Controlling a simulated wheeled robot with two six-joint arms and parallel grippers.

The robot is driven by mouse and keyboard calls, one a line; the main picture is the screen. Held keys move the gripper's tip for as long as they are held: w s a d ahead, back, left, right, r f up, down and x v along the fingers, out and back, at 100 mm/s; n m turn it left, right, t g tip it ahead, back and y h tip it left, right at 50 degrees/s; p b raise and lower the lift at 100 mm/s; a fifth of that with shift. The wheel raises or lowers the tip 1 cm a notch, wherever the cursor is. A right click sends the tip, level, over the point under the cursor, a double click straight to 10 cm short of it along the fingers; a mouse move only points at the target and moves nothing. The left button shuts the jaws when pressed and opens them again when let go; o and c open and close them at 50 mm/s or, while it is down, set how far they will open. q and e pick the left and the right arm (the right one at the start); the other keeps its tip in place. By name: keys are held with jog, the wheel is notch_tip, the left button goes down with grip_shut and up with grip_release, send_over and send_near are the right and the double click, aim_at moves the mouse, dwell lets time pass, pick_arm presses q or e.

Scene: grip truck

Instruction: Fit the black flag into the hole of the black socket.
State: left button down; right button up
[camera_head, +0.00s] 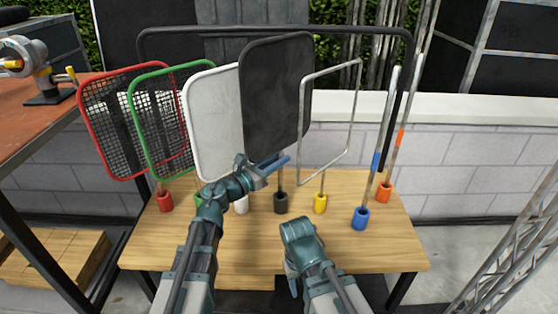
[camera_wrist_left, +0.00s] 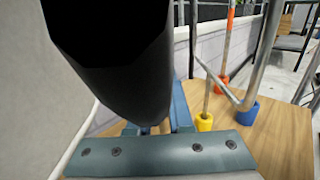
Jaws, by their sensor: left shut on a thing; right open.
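The black flag (camera_head: 277,95), a dark rounded panel with a thin rod below, stands upright over the table. My left gripper (camera_head: 282,160) is shut on the black flag's rod just under the panel. The black socket (camera_head: 281,205) sits on the table below it, and the rod runs down to its top. I cannot tell how deep the rod is in the hole. My right gripper (camera_head: 293,284) is open and empty, low at the table's front edge.
Red (camera_head: 132,120), green (camera_head: 170,120) and white (camera_head: 213,120) flags stand to the left. A thin open frame rises from the yellow socket (camera_head: 320,204). Poles stand in the blue (camera_head: 360,219) and orange (camera_head: 384,191) sockets. The table's front right (camera_head: 390,255) is clear.

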aim_at(279, 151)
pick_arm(q)
notch_tip(279, 151, up, 6)
jog(key=p, duration=0.4)
jog(key=shift+f+p, duration=0.2)
jog(key=shift+p, duration=0.15)
notch_tip(279, 151, down, 3)
jog(key=b, duration=0.2)
jog(key=shift+s+a+r+b, duration=0.1)
jog(key=shift+a+r+b, duration=0.05)
jog(key=shift+b, duration=0.15)
notch_tip(279, 151, down, 6)
jog(key=b, duration=0.6)
jog(key=shift+f+b, duration=1.65)
jog(key=shift+b, duration=0.05)
jog(key=shift+f, duration=0.1)
jog(key=c, duration=0.7)
grip_release()
jog(key=shift+c, duration=0.2)
